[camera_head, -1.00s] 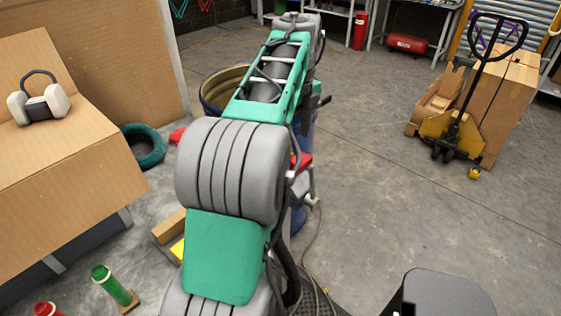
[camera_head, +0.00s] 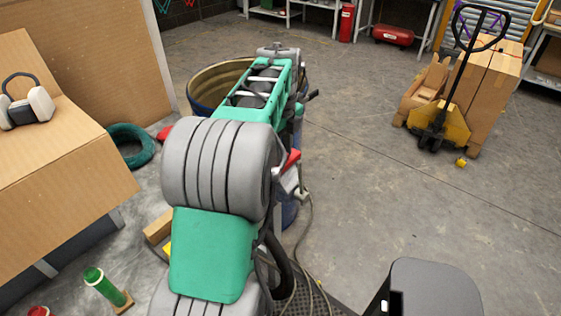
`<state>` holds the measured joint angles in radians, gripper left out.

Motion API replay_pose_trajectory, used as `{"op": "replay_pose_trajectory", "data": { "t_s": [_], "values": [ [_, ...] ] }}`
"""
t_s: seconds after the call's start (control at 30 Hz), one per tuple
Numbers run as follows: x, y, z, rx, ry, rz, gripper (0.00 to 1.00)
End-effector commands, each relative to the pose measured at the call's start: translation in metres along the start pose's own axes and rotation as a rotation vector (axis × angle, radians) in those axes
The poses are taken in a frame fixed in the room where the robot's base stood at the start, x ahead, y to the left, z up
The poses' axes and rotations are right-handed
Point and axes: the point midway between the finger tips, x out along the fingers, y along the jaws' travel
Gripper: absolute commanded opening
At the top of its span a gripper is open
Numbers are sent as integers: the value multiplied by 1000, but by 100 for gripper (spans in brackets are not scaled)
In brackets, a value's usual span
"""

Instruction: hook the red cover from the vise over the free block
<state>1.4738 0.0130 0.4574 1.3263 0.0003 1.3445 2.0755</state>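My arm stretches away over the middle of the head view, and its far end tips down behind a green link. My gripper is hidden beyond it, so its fingers do not show. A red piece (camera_head: 291,160) shows at the right edge of my arm, just above a light grey metal part (camera_head: 291,181). It may be the red cover on the vise, but most of that spot is hidden by my arm. Another small red thing (camera_head: 164,133) lies on the floor to the left of my arm. I cannot make out the free block.
A large round drum (camera_head: 205,86) stands behind my arm. Cardboard (camera_head: 65,180) bearing ear defenders (camera_head: 40,104) is at left. A green cylinder (camera_head: 100,284) on a base stands at lower left. A pallet truck (camera_head: 440,130) with boxes is at right.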

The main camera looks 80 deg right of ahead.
Motion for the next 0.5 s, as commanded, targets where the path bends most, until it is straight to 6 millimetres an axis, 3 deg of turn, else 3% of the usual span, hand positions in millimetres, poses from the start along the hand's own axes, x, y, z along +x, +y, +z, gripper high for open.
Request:
{"op": "replay_pose_trajectory", "data": {
  "t_s": [0.33, 0.5],
  "values": [
    [0, 0, 0, -1, 0, 0, 1],
    [0, 0, 0, -1, 0, 0, 0]
  ]
}}
